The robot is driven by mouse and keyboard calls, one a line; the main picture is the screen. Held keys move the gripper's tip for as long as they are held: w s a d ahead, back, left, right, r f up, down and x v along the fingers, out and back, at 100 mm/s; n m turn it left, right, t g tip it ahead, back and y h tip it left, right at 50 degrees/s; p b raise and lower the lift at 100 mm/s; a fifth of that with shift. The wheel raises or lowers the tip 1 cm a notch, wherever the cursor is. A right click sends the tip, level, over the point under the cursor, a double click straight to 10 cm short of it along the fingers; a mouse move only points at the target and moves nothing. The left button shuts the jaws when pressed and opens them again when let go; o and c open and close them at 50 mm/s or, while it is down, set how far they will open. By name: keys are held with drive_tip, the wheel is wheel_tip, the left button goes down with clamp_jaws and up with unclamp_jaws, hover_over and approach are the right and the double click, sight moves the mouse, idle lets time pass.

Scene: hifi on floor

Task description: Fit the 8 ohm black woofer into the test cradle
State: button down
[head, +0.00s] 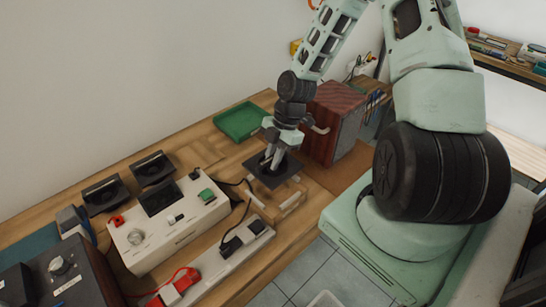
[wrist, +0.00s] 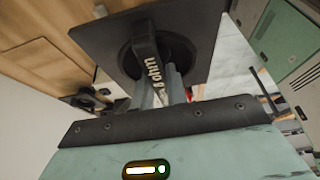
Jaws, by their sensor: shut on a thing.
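A black woofer with a square flange (head: 262,178) is in my gripper (head: 273,160). The wrist view shows its black plate (wrist: 92,38), with a round recess and a raised bar marked "ohm" in white; the digit is hard to read. The two fingers (wrist: 165,90) are shut on that bar. The test cradle, which I take to be the light wooden frame (head: 290,207), lies directly below the woofer in the head view. The flange covers much of it, and I cannot tell whether they touch.
A white tester box (head: 165,236) with a knob stands to the left. Two black speaker units (head: 105,195) sit behind it. A green tray (head: 239,121) lies at the back, near a red-brown wooden cabinet (head: 333,122). A black connector (head: 245,238) with cable lies in front.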

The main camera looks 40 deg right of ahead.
drive_tip(key=shift+f, duration=0.15)
drive_tip(key=shift+f+b, duration=3)
drive_tip(key=shift+f, duration=1.4)
drive_tip(key=shift+f, duration=0.2)
drive_tip(key=c, duration=1.3)
unclamp_jaws()
drive_tip(key=v, duration=1.7)
drive_tip(key=shift+r, duration=0.25)
drive_tip(key=shift+r, duration=0.1)
